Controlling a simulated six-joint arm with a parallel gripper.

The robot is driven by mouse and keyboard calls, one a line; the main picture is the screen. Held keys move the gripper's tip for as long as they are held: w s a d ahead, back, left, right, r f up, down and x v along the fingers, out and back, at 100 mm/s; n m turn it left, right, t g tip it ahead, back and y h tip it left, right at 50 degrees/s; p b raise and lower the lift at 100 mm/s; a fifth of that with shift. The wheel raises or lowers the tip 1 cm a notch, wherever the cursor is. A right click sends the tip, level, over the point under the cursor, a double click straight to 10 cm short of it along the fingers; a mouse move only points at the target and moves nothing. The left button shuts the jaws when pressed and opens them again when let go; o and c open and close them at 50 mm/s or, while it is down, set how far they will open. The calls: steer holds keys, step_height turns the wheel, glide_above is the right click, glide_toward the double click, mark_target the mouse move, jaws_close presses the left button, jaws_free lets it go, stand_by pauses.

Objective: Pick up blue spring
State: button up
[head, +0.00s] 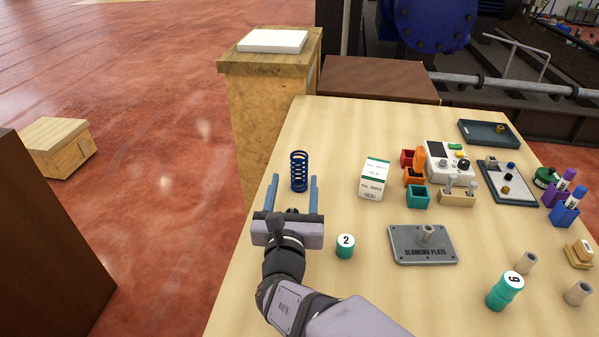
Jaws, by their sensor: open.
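A blue spring (299,171) stands upright near the left edge of the wooden table (330,125). My gripper (292,190) is open, with its two blue fingers pointing away from me toward the spring. The left finger is to the left of the spring and the right finger is to its right. The spring's lower end shows near the fingertips. I cannot tell whether the spring is between the fingers or just beyond them. Nothing is held.
A white box (374,179) stands right of the spring. A teal cylinder marked 2 (345,246) is right of my wrist. A grey blanking plate (422,245) lies farther right. Small coloured bins (416,197) and a grey tray (490,134) are beyond. The table's left edge is close.

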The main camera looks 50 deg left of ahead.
mark_target(299, 169)
steer(key=shift+f+p+x, duration=0.2)
steer(key=shift+p+x, duration=1.05)
steer(key=shift+x, duration=2.05)
steer(key=shift+w+d, duration=0.2)
steer(key=shift+c, duration=0.6)
steer(key=c, duration=1)
